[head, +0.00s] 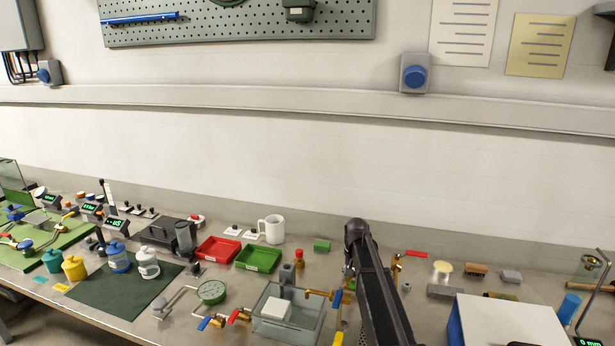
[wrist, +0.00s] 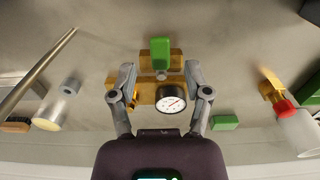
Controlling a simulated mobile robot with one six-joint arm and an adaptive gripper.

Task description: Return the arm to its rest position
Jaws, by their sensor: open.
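My gripper (wrist: 160,78) shows in the wrist view with its two fingers spread apart. It is open and holds nothing that I can see. Between and beyond the fingers is a brass fitting (wrist: 145,92) with a green handle (wrist: 161,52) and a round white gauge (wrist: 171,99). I cannot tell how far the fingertips are from it. In the head view my dark arm rises over the bench at the lower right of centre. My gripper cannot be made out there.
A clear tank (head: 290,321), a green-faced gauge (head: 212,292) and brass valves stand left of my arm. A white box (head: 510,325) is to its right. Red (head: 217,250) and green (head: 257,257) trays and a white mug (head: 272,229) are behind.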

